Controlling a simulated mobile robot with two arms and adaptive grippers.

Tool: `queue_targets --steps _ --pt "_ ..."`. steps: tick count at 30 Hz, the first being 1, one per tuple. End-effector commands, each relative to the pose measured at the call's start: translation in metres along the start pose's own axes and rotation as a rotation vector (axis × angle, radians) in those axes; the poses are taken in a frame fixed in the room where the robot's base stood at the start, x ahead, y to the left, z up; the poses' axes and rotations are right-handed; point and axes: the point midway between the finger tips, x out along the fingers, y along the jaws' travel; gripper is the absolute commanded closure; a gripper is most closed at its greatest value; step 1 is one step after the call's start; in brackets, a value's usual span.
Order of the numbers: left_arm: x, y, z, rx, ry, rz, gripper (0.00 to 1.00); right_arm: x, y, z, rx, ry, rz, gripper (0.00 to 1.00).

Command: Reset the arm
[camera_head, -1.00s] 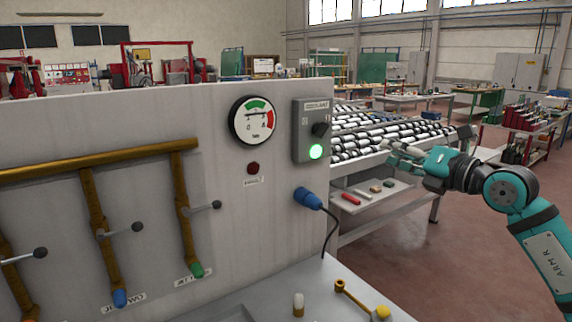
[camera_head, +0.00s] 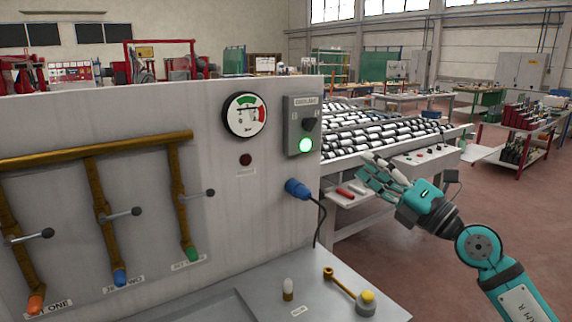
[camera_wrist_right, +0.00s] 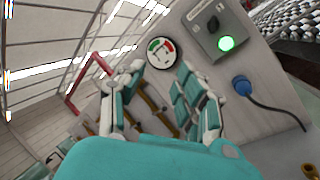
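My right gripper (camera_head: 373,171) is in the head view, right of the grey machine panel (camera_head: 150,115), with nothing seen in it. In the right wrist view its fingers (camera_wrist_right: 158,92) stand apart, with the panel and gauge seen between them. My left gripper is in neither view. The panel bears a round gauge (camera_head: 245,115) with green and red zones. Beside it is a grey switch box (camera_head: 303,125) with a black knob (camera_head: 308,124) and a lit green lamp (camera_head: 305,145).
A blue plug (camera_head: 297,188) with a cable sticks out of the panel. Brass pipes with lever valves (camera_head: 124,213) are at left. A roller table (camera_head: 390,135) is behind my right gripper. Open floor lies right.

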Motion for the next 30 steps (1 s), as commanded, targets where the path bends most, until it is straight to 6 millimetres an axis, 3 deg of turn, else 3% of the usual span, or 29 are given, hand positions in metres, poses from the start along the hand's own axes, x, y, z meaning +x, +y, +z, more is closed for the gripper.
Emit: queue_targets --steps 5,8,11,14,18,21,24,30 --pt "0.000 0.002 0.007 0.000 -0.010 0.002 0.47 -0.024 -0.003 -0.020 0.283 -0.172 0.141 0.65" --pt "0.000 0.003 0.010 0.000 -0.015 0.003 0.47 -0.054 -0.022 -0.022 0.508 -0.356 0.183 0.65" --pt "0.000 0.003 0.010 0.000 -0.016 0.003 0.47 -0.105 -0.069 -0.029 0.785 -0.628 0.142 0.65" --pt "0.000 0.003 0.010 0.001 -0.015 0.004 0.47 -0.159 -0.119 -0.048 1.001 -0.868 0.029 0.65" --pt "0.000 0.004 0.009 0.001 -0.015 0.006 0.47 -0.231 -0.177 -0.101 1.236 -1.138 -0.200 0.65" --pt "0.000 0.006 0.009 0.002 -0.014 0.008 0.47 -0.281 -0.204 -0.152 1.375 -1.293 -0.399 0.65" --pt "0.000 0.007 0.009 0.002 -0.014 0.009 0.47 -0.324 -0.216 -0.202 1.481 -1.405 -0.597 0.65" --pt "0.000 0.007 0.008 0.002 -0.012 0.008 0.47 -0.379 -0.213 -0.276 1.610 -1.517 -0.900 0.65"
